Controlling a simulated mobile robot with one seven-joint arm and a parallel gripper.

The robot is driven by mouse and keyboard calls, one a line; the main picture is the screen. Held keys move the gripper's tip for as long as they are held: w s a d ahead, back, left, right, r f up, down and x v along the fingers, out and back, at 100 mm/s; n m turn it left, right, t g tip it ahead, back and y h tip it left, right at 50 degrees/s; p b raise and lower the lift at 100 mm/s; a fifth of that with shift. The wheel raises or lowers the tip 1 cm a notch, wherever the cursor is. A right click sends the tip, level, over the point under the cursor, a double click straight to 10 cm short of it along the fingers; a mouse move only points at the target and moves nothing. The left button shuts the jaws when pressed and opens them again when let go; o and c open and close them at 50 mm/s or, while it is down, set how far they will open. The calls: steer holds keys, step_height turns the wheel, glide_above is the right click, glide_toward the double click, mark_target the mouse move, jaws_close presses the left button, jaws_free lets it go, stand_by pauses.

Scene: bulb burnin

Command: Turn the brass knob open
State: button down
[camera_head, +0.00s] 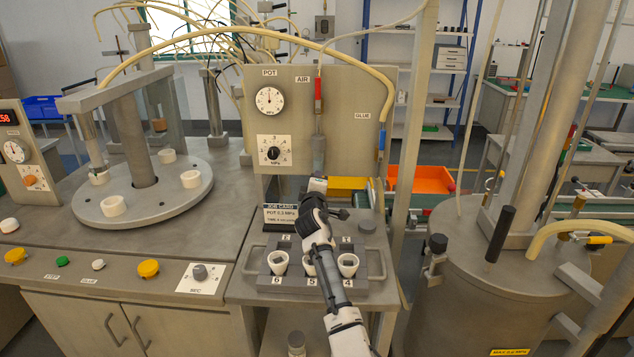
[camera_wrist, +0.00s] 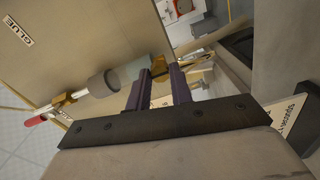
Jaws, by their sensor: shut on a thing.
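My gripper (camera_head: 318,190) is under the hanging air line in front of the upright panel, with my forearm reaching up from the bottom. In the wrist view, the two dark fingers of my gripper (camera_wrist: 160,80) are shut on a small brass-coloured piece, which I take as the brass knob (camera_wrist: 158,65). Only part of it shows between the fingertips. It sits at the end of a grey cylinder (camera_wrist: 103,83) that runs in line with a red-ended fitting (camera_wrist: 36,121). In the head view the knob is hidden by my gripper, so its turn angle cannot be told.
A tray (camera_head: 268,292) with several white cups stands below my arm. The job card (camera_head: 280,215) is just left of my gripper. The panel (camera_head: 345,90) with dial and labels rises behind. A large grey tank (camera_head: 470,290) stands at right, a round turntable (camera_head: 150,205) at left.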

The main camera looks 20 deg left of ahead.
stand_by(0.3)
steer(key=c, duration=1.3)
jaws_free()
steer(key=shift+o, duration=0.2)
steer(key=shift+s, duration=0.1)
steer(key=b+v, duration=0.3)
steer(key=v, duration=1)
steer(key=shift+s, duration=0.3)
steer(key=shift+d, duration=0.1)
